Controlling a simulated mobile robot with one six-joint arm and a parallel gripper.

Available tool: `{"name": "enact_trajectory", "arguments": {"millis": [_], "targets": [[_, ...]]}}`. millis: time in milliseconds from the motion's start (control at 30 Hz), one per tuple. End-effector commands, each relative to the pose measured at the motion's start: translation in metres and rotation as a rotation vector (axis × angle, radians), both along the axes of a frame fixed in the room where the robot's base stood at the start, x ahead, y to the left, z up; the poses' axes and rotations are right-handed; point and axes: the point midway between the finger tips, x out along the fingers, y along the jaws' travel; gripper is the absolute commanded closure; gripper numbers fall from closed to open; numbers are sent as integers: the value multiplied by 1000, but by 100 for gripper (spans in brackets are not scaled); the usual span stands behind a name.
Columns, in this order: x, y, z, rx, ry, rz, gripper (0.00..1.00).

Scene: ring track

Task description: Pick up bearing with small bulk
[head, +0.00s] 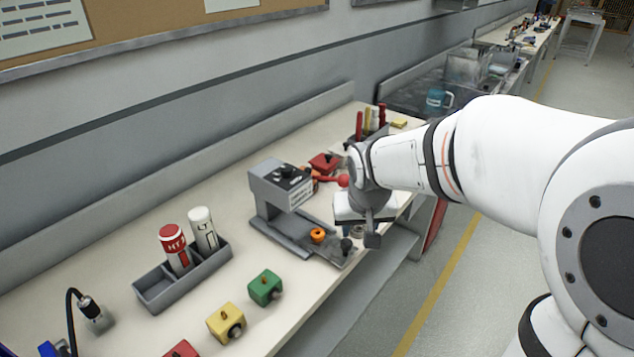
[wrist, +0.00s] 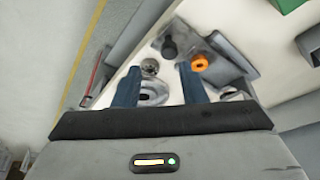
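My gripper (wrist: 158,80) is open, with its two blue-grey fingers spread apart over the bench edge; in the head view, it (head: 368,232) is beside the right end of the grey fixture. A small metallic ring-shaped bearing (wrist: 150,67) lies just beyond the fingertips in the wrist view, nearer the left finger. A larger metallic ring-shaped bearing (wrist: 152,92) shows between the fingers, below them, partly hidden by the gripper body. I cannot tell its exact height below the fingers. In the head view, the small bearing (head: 358,231) shows partly behind the gripper.
The grey fixture (head: 282,200) has an orange ring (head: 317,236) and a dark knob (head: 346,245) on its plate. A grey tray (head: 160,294) holds two bottles. Floor lies beyond the bench edge.

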Motion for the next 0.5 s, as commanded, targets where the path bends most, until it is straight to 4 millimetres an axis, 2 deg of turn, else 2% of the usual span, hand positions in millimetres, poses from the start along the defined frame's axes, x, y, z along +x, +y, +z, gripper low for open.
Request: {"name": "enact_trajectory", "arguments": {"millis": [33,100,200,333,500], "targets": [[18,18,-9,1,-7,19,62],[38,38,-18,8,-24,36,62],[59,61,-29,15,-42,53,62],[72,78,-38,23,-56,65,62],[81,83,-53,24,-59,68,62]]}}
